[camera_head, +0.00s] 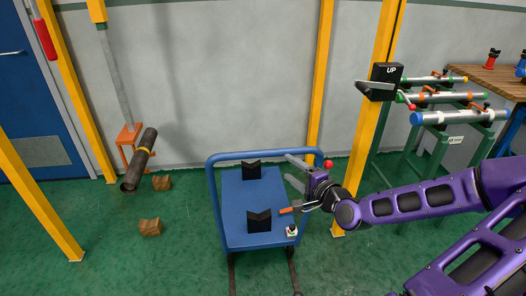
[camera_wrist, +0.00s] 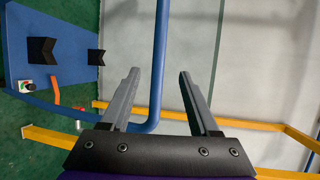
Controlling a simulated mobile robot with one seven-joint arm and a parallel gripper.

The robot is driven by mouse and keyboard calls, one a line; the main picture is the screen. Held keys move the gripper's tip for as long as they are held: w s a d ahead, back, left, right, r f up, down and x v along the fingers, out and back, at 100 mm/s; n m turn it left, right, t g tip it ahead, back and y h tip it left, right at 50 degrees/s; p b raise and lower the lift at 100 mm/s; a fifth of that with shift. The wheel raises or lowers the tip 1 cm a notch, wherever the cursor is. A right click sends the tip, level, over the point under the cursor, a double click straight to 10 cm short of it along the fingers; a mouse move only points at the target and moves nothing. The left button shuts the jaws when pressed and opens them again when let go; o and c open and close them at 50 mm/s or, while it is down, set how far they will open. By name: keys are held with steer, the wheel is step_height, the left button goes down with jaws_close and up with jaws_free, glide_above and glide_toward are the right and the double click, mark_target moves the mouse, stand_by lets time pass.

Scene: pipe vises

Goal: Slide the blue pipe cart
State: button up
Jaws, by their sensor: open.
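The blue pipe cart (camera_head: 236,205) stands on the green floor. Its flat deck carries two black V-blocks (camera_head: 259,222), and a blue tubular handle (camera_head: 240,155) rises at its far end. My gripper (camera_head: 288,168) is open at the handle's right side, with its fingers pointing left. In the wrist view the cart deck (camera_wrist: 18,75) is at upper left. There the handle bar (camera_wrist: 161,45) runs down between the spread fingertips of my gripper (camera_wrist: 159,71) and bends left behind the left finger. I cannot tell whether a finger touches the bar.
A dark pipe (camera_head: 139,160) leans on an orange stand at left, near wooden blocks (camera_head: 150,228). Yellow posts (camera_head: 319,85) stand behind the cart. A green rack (camera_head: 440,135) holds several pipes at right. A lever box marked UP (camera_head: 386,73) is on a post.

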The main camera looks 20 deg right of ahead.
steer(key=b+x, duration=0.2)
steer(key=x, duration=1.4)
steer(key=shift+b, duration=0.3)
jaws_close()
stand_by(0.6)
